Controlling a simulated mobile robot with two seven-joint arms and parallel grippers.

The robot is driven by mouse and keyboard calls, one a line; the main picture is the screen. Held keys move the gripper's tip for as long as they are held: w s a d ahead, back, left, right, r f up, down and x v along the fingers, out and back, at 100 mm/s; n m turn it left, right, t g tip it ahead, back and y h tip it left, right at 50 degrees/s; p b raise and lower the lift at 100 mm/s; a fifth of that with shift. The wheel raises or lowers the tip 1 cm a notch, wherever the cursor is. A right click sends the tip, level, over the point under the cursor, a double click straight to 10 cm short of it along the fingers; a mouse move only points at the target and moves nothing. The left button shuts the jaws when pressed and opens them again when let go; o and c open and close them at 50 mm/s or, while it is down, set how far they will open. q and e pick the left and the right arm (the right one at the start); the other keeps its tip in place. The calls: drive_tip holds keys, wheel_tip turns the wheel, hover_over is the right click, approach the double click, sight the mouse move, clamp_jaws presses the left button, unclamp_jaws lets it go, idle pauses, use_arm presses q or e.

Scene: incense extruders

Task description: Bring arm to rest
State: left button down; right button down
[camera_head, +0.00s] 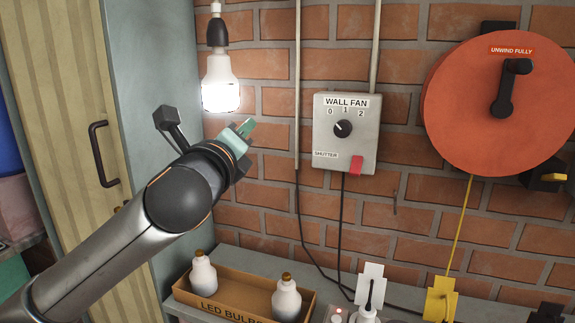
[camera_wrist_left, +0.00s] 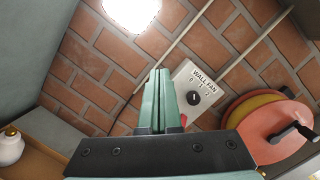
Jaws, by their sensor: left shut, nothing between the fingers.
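My left gripper (camera_head: 244,127) is raised in front of the brick wall, left of the wall fan box. Its green fingers are together with nothing between them, and they also show in the left wrist view (camera_wrist_left: 157,102). The lit bulb (camera_head: 220,84) hangs just above and left of the fingers, apart from them in the head view. The grey wall fan box (camera_head: 346,133) has a dial (camera_head: 343,128) and a red shutter switch (camera_head: 356,165). My right gripper is in neither view.
A cardboard box (camera_head: 243,304) marked LED bulbs holds bulbs on the shelf below. An orange cable reel (camera_head: 465,115) is on the wall at right, with a yellow cable running down. A wooden cabinet door (camera_head: 70,130) stands at left.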

use_arm(q)
drive_tip(key=s+f+n+g+h+p, duration=0.1)
drive_tip(key=s+f+n+g+p, duration=0.15)
drive_tip(key=f+n, duration=0.9)
drive_tip(key=s+f+n+g+p, duration=0.2)
drive_tip(key=f+g, duration=0.1)
drive_tip(key=f, duration=1.8)
drive_tip(key=s+a+f+n+g+p, duration=0.1)
drive_tip(key=s+a+f+n, duration=0.2)
drive_tip(key=s+f, duration=0.4)
drive_tip(key=s+a+f+n+g+y+p, duration=0.1)
drive_tip(key=s+a+f+n, duration=0.2)
drive_tip(key=s+f+n, duration=0.3)
drive_tip(key=s+a+f+n+g+y+p, duration=0.1)
drive_tip(key=s+a+f+n+g, duration=0.1)
drive_tip(key=s+f, duration=0.5)
drive_tip(key=s+a+n, duration=0.1)
drive_tip(key=s+n, duration=0.1)
drive_tip(key=s, duration=0.3)
drive_tip(key=shift+s+a+f, duration=0.15)
drive_tip(key=shift+s+f, duration=0.05)
drive_tip(key=shift+f, duration=0.2)
